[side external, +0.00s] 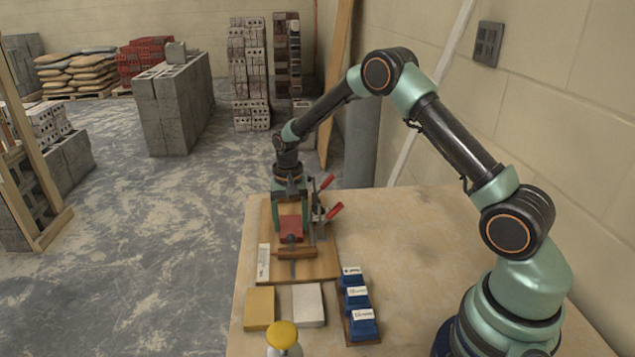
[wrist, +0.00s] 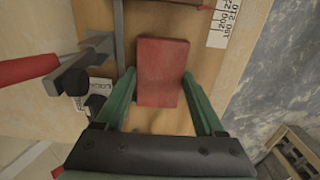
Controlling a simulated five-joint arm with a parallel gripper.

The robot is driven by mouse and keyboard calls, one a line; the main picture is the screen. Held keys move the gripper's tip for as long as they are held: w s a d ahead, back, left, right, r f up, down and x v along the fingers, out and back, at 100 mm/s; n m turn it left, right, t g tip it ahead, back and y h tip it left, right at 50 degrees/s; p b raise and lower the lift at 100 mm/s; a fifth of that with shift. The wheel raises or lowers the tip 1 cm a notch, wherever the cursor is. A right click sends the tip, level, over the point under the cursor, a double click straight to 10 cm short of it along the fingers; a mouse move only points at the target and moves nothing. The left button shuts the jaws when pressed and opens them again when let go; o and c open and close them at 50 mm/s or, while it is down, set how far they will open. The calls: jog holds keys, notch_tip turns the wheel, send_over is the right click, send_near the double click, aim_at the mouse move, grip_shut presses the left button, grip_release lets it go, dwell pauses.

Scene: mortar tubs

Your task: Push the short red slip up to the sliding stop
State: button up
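The short red slip (side external: 291,224) lies flat on the wooden jig board (side external: 325,268); it also shows in the wrist view (wrist: 161,75). The sliding stop appears to be the brown wooden bar (side external: 297,253) across the board, nearer the side camera; its edge shows at the top of the wrist view (wrist: 172,4). A gap of bare board separates slip and bar. My gripper (side external: 290,218) is down over the board, its green fingers on either side of the slip (wrist: 160,76). The fingertips are close to its edges; whether they press on it is unclear.
A toggle clamp with red handles (side external: 328,205) stands close beside my gripper. A printed scale (side external: 264,262) lies along the board's left edge. In front are a yellow block (side external: 259,308), a pale block (side external: 308,305), blue labelled tubs (side external: 357,300) and a yellow knob (side external: 282,335).

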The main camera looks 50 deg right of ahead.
aim_at(291, 230)
jog(key=shift+s+a, duration=1.25)
jog(key=o, duration=1.6)
jog(key=shift+c, duration=0.2)
jog(key=shift+r, duration=0.1)
notch_tip(291, 230, up, 12)
jog(key=shift+r, duration=0.1)
